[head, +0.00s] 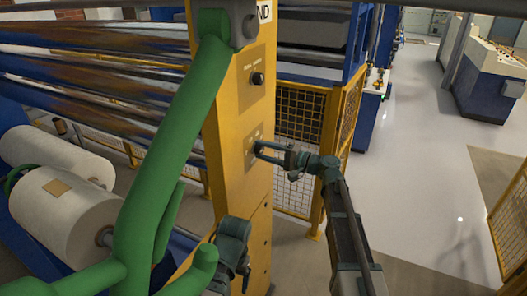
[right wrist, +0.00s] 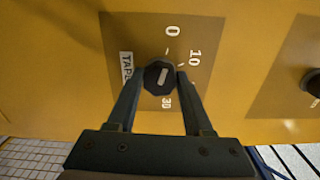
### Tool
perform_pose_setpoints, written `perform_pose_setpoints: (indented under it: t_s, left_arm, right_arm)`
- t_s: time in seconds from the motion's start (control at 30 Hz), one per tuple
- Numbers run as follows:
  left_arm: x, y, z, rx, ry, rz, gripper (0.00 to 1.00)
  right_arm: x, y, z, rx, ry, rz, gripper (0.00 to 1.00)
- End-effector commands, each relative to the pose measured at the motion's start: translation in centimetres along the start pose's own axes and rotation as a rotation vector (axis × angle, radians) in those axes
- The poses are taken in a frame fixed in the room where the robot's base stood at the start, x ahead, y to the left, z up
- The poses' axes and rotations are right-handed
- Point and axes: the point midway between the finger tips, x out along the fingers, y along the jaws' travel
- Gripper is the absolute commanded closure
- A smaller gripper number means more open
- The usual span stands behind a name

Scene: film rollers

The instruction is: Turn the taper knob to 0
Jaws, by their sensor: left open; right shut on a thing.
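The taper knob (right wrist: 157,78) is a dark faceted knob with a pale bar mark, on a brownish plate (right wrist: 197,30) of a yellow post. The plate reads "0", "10" and "30", with part of a "TAPER" label; the fingers may hide other marks. The bar tilts slightly, its upper end toward the gap between "0" and "10". My right gripper (right wrist: 157,84) has a finger on each side of the knob and is shut on it. In the head view my right gripper (head: 262,151) reaches the post from the right. My left gripper (head: 240,262) is open and empty, low beside the post.
Another dark knob (head: 257,78) sits higher on the yellow post (head: 228,112). Green pipe-like arms cross the left side. White film rolls (head: 68,212) lie at left. A yellow mesh guard (head: 302,120) stands behind the post. Open pale floor lies at right.

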Motion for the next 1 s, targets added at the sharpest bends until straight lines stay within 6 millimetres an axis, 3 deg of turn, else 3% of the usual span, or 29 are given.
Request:
perform_pose_setpoints:
  t_s: [0.57,0.6,0.77,1.0]
  left_arm:
    - [0.02,0.0,0.0,0.0,0.0,0.0,0.19]
    - [0.02,0.0,0.0,0.0,0.0,0.0,0.19]
    - [0.02,0.0,0.0,0.0,0.0,0.0,0.19]
    - [0.01,0.0,0.0,0.0,0.0,0.0,0.19]
  right_arm:
    - [-0.04,0.08,0.04,-0.033,0.0,0.003,1.0]
    - [-0.04,0.08,0.04,-0.032,0.0,0.003,0.45]
    - [-0.03,0.06,0.03,-0.031,0.0,0.002,0.19]
    - [-0.03,0.03,0.01,-0.03,0.0,0.001,0.19]
